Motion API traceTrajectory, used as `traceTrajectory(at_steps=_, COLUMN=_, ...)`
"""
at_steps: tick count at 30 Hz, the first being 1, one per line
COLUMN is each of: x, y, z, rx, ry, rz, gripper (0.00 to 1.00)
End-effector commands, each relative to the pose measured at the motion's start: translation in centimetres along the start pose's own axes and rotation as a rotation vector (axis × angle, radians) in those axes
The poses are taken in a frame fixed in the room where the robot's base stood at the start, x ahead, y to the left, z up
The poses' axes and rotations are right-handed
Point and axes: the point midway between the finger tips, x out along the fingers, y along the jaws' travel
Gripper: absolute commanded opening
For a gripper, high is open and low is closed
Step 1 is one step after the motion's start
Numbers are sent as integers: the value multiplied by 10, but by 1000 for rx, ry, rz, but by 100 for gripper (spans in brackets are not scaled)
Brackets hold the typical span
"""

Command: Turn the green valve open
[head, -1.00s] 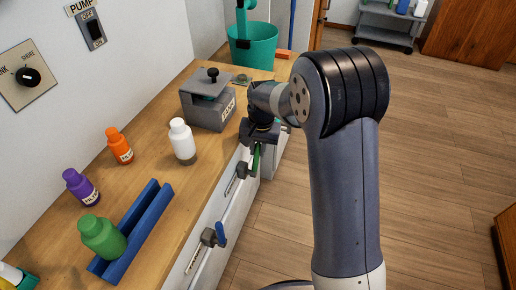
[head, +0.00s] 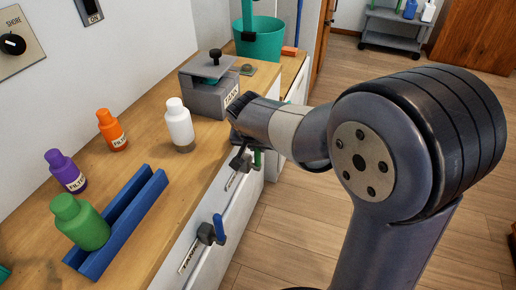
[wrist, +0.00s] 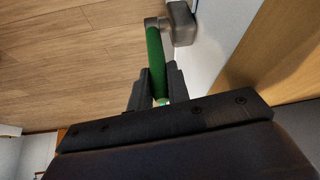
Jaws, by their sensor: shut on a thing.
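The green valve handle (wrist: 154,55) is a straight green lever. In the wrist view it runs from a grey valve body (wrist: 182,22) down between my fingers. My gripper (wrist: 157,80) is shut on this lever, one dark finger on each side. In the head view only a short piece of the green handle (head: 257,158) shows at the front face of the counter, beside its grey valve body (head: 240,161). My arm and wrist hide most of the gripper there.
On the wooden counter stand a white bottle (head: 179,122), a grey box (head: 209,97), a blue rack (head: 128,226) and green, purple and orange bottles.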

Motion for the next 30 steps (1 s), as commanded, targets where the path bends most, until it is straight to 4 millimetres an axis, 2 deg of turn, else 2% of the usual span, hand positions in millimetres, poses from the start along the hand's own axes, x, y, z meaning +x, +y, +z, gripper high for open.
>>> traceTrajectory(at_steps=6, x=0, y=0, z=0, rx=-1, ry=0, rz=0, gripper=0)
traceTrajectory(at_steps=7, x=0, y=0, z=0, rx=-1, ry=-1, rz=0, gripper=19)
traceTrajectory(at_steps=15, x=0, y=0, z=0, rx=-1, ry=-1, rz=0, gripper=39)
traceTrajectory(at_steps=23, x=-3, y=0, z=0, rx=-1, ry=-1, rz=0, gripper=39)
traceTrajectory(at_steps=26, x=-14, y=0, z=-1, rx=-1, ry=0, rz=-1, gripper=39)
traceTrajectory(at_steps=30, x=-41, y=-1, z=-2, rx=-1, ry=2, rz=-3, gripper=39)
